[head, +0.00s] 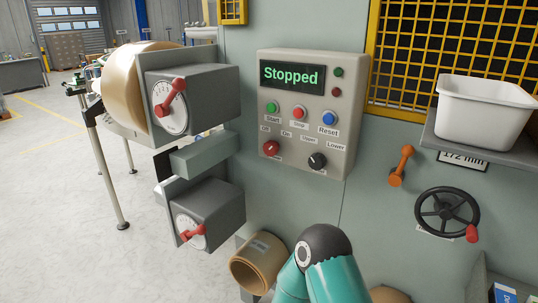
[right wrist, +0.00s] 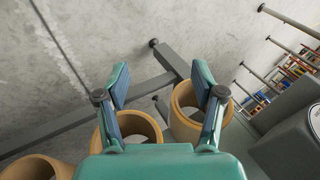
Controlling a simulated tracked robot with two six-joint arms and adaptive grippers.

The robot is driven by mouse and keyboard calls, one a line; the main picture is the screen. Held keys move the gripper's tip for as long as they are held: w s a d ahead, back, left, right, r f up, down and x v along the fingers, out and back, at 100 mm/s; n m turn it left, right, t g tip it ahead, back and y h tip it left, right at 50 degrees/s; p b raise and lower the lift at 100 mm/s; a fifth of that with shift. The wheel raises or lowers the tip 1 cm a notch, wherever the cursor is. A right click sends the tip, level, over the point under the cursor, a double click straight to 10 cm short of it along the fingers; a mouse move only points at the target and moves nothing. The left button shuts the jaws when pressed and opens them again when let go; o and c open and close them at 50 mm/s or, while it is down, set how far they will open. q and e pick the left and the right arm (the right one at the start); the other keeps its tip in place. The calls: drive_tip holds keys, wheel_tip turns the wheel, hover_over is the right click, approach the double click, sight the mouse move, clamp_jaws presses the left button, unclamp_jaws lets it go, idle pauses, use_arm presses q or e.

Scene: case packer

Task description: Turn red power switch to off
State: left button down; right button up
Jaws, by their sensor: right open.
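The red switch knob (head: 271,148) sits at the lower left of a beige control panel (head: 345,140), under small labels that seem to read Off and On. I cannot tell clearly which way it points. The panel's display (head: 292,75) reads "Stopped". My right gripper (right wrist: 160,85) shows in the right wrist view, open and empty, above cardboard-coloured rolls. In the head view a teal arm link of mine stands below the panel, apart from it, and no gripper shows. My left gripper is not in view.
A black selector knob (head: 317,160) is beside the red one, below green, red and blue buttons. Two grey boxes with red-handled dials (head: 173,105) jut out left of the panel. At right are an orange lever (head: 402,165), a black handwheel (head: 447,212) and a white bin (head: 485,110).

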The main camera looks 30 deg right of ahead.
drive_tip(key=w+d+r+m+t+h, duration=0.3)
drive_tip(key=w+d+r+m, duration=0.3)
drive_tip(key=w, duration=0.4)
drive_tip(key=m+g+h+b, duration=0.1)
drive_tip(key=m+h+b, duration=0.5)
drive_tip(key=m+h, duration=1.45)
approach(269, 151)
drive_tip(key=w+d+r+m+y+p, duration=0.1)
drive_tip(key=d+m+y, duration=0.1)
drive_tip(key=w+d+r+m+y+p, duration=0.1)
drive_tip(key=d+r+m+y+p, duration=0.1)
drive_tip(key=d+m, duration=0.1)
drive_tip(key=w+d+r+m+y+p, duration=0.1)
drive_tip(key=d+r+m+y+p, duration=0.1)
drive_tip(key=d+y, duration=0.1)
drive_tip(key=shift+d+r+m, duration=0.15)
drive_tip(key=shift+r+m, duration=0.05)
drive_tip(key=shift+m, duration=0.15)
